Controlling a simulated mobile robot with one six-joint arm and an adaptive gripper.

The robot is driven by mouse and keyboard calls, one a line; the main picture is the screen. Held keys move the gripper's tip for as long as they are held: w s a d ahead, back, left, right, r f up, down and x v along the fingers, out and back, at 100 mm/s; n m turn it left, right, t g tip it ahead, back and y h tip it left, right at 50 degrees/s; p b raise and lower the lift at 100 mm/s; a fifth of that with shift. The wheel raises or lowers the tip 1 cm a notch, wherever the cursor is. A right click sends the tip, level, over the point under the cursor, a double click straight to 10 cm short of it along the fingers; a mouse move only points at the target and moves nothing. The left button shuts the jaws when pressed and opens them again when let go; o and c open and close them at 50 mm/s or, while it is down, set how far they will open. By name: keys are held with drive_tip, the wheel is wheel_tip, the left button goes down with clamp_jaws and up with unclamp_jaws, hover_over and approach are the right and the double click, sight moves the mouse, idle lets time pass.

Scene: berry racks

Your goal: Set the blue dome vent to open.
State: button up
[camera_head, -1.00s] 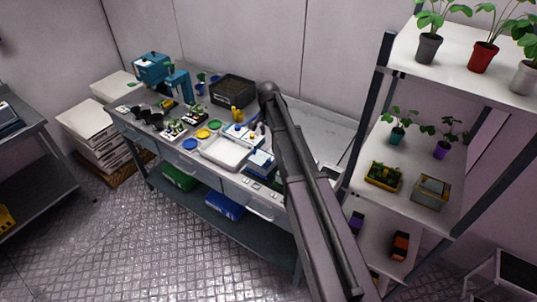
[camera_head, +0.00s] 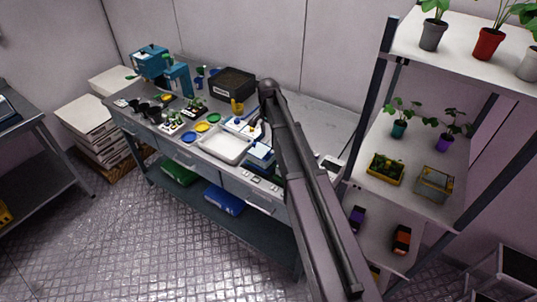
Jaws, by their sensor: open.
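My arm rises from the bottom right to an elbow over the workbench (camera_head: 318,128). My gripper is not in view, and the arm covers part of the bench's right side. I cannot make out a blue dome vent or its setting. A small blue item with a pale top (camera_head: 261,152) lies on the bench just left of the arm. A white and blue item (camera_head: 240,126) lies behind it. Both are too small to identify as the vent.
A white tray (camera_head: 224,158) sits near the bench's front edge. A dark soil bin (camera_head: 232,84) and teal machine (camera_head: 150,61) stand farther back. A plant rack (camera_head: 445,200) stands close on the right, with a yellow planter (camera_head: 385,170) and clear-topped box (camera_head: 435,183). The floor in front is clear.

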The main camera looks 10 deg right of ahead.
sight(269, 152)
drive_tip(key=shift+f+b, duration=5.25)
drive_tip(key=shift+f, duration=0.3)
clamp_jaws()
